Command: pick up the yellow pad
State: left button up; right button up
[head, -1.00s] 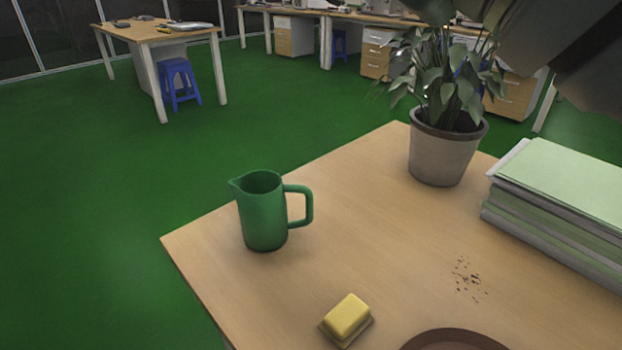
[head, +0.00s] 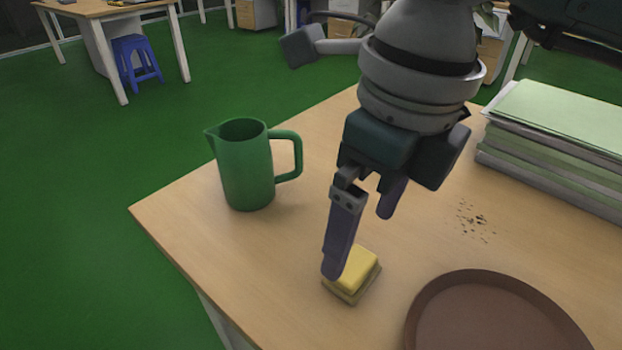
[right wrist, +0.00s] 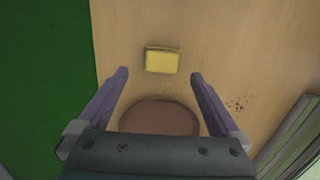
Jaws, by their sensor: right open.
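The yellow pad (head: 358,268) is a small block with a darker base, lying on the wooden table near its front edge. It also shows in the right wrist view (right wrist: 161,61), beyond the fingertips and roughly centred between their lines. My right gripper (head: 360,240) is open and empty, with its fingers pointing down. In the head view one finger overlaps the pad's upper left corner. In the right wrist view the fingertips (right wrist: 160,76) are spread wider than the pad, and nothing lies between them. My left gripper is not in view.
A green jug (head: 247,165) stands left of my right gripper. A round brown tray (head: 420,318) lies right of the pad. Dark crumbs (head: 474,221) lie farther back, before a stack of files (head: 560,120). The table's left edge is close to the pad.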

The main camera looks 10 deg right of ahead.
aim_at(355, 264)
jog(key=f, duration=0.4)
jog(key=f+b, duration=0.1)
jog(key=f, duration=0.1)
jog(key=shift+w, duration=0.3)
jog(key=shift+r, duration=0.1)
jog(key=shift+c, duration=0.4)
jog(key=c, duration=1.2)
